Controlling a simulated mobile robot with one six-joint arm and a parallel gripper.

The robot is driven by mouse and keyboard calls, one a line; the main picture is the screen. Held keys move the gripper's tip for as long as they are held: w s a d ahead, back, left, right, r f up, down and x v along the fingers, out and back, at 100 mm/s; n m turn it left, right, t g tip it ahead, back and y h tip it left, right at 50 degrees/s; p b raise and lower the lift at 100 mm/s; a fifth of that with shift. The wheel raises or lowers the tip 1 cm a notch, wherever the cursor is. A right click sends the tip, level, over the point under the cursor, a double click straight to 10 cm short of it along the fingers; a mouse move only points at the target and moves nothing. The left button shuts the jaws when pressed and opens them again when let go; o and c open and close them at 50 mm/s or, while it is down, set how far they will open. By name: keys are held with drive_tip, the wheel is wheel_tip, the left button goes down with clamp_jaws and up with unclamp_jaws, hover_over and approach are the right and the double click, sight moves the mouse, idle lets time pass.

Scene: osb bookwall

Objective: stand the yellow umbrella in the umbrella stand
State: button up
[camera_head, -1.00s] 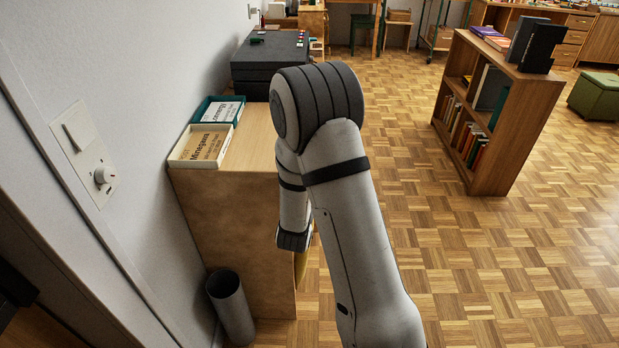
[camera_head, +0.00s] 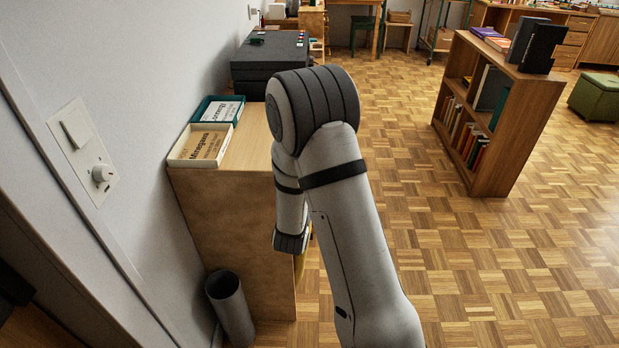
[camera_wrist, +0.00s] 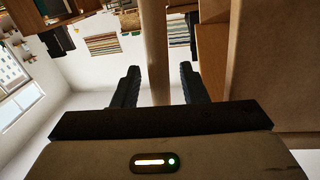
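A narrow strip of the yellow umbrella (camera_head: 299,266) shows in the head view, just below my wrist and against the right edge of the wooden cabinet; my arm hides the rest. The umbrella stand (camera_head: 231,306) is a dark grey upright cylinder on the floor at the cabinet's near side, with nothing seen sticking out. In the wrist view my gripper (camera_wrist: 158,78) has its two black fingers apart. A tan rod (camera_wrist: 154,45) runs between them, with a gap on the right side; I cannot tell for sure that it is part of the umbrella.
The wooden cabinet (camera_head: 215,215) stands against the left wall, bearing a cream tray (camera_head: 176,158), a teal tray (camera_head: 204,106) and a black case (camera_head: 270,58). A low bookshelf (camera_head: 525,115) stands at right. The parquet floor (camera_head: 470,260) between is clear.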

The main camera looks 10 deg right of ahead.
drive_tip(key=shift+r+p, duration=0.15)
drive_tip(key=shift+p, duration=0.45)
drive_tip(key=v, duration=0.8)
drive_tip(key=shift+w+a+b, duration=0.2)
drive_tip(key=shift+b, duration=0.25)
